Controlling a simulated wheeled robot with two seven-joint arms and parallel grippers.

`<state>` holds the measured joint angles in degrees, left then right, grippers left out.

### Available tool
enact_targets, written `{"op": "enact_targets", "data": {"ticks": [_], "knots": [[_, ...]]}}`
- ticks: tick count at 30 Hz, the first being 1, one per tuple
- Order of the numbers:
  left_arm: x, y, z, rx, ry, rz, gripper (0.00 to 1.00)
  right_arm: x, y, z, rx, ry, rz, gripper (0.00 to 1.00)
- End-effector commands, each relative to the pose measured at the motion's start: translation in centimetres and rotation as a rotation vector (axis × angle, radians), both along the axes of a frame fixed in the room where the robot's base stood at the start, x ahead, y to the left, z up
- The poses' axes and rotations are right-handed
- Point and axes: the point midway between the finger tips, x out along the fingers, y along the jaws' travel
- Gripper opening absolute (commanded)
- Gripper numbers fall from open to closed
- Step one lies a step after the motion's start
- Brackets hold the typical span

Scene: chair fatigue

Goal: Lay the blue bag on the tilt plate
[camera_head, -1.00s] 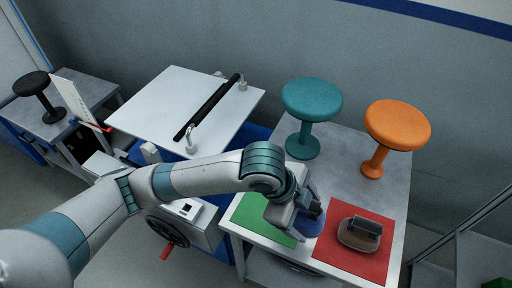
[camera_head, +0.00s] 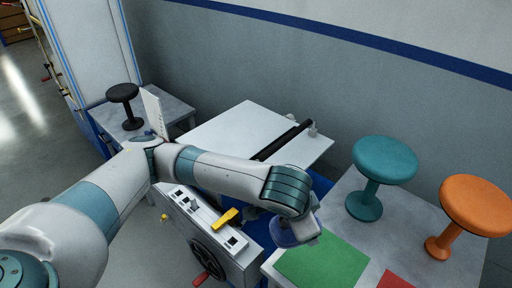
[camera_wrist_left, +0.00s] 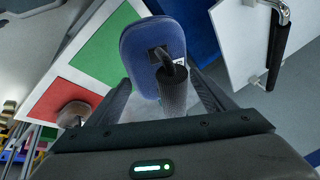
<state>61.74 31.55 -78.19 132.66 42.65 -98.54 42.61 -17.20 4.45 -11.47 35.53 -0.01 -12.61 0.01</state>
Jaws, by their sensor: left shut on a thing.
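A blue bag (camera_wrist_left: 150,50) with a dark handle hangs in my left gripper (camera_wrist_left: 172,85), which is shut on the handle in the left wrist view. In the head view the bag (camera_head: 285,236) shows only partly below my left gripper (camera_head: 300,222), beside the green mat's left edge. The white tilt plate (camera_head: 232,132) lies behind my left arm in the head view, with a black bar (camera_head: 285,140) along its right side. Its corner also shows in the left wrist view (camera_wrist_left: 236,50). My right gripper is not in view.
The right table holds a green mat (camera_head: 322,262), a red mat (camera_head: 395,281), a teal stool (camera_head: 385,160) and an orange stool (camera_head: 476,205). A control box (camera_head: 215,235) with a crank stands in front of the plate.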

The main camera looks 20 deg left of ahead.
Motion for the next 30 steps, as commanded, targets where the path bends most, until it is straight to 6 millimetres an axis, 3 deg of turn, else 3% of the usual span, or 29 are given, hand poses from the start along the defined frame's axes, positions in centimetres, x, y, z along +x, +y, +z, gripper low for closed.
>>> {"op": "enact_targets", "data": {"ticks": [6, 16, 22, 30], "knots": [[2.2, 4.4, 2.0, 0.002, -0.009, 0.308, 0.18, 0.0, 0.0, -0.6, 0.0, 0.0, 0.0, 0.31], [4.2, 10.4, 5.1, -0.001, -0.006, 0.748, 0.18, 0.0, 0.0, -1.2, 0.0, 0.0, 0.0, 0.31], [4.6, 12.1, 6.1, -0.002, -0.003, 0.879, 0.18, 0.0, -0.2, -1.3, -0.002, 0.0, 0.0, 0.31], [4.5, 12.4, 6.3, -0.001, 0.0, 0.903, 0.18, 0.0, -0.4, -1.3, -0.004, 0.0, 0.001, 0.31]]}}
